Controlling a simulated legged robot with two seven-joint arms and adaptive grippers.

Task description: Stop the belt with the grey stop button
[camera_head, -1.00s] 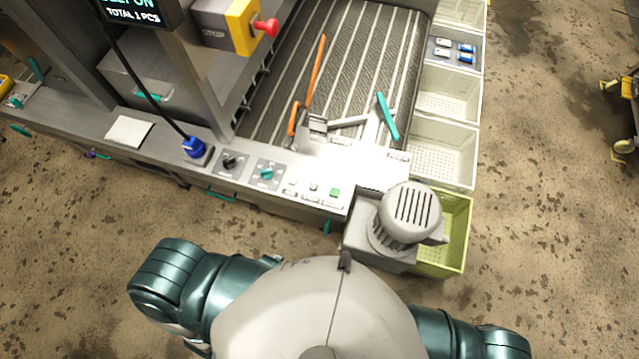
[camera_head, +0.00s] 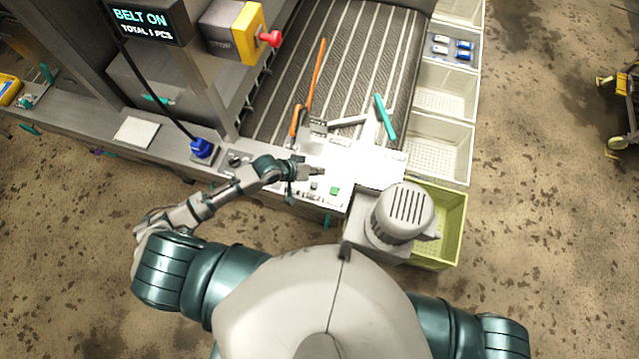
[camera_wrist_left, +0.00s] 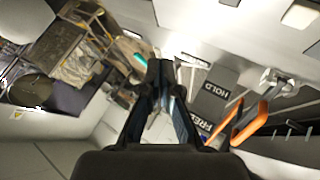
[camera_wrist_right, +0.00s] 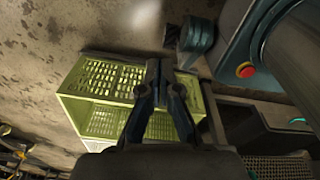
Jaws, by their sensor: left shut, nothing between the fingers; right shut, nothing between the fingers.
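The small grey button (camera_head: 314,186) sits on the light front control panel in the head view, left of a green button (camera_head: 334,191). My left gripper (camera_head: 318,172) is over this panel, just behind the grey button in the picture. Its fingers are shut with nothing between them; contact with the panel cannot be told. In the left wrist view the shut fingers (camera_wrist_left: 166,70) point at pale panel surfaces, and the grey button cannot be made out. The belt (camera_head: 345,75) lies behind the panel. My right gripper (camera_wrist_right: 161,72) is shut and empty, seen against a green crate.
A display (camera_head: 143,22) reads BELT ON, TOTAL 1 PCS. A red emergency knob (camera_head: 270,39) juts from a yellow box. A grey motor (camera_head: 402,213) stands right of the panel, beside the green crate (camera_head: 452,225). Orange and teal guide bars cross the belt.

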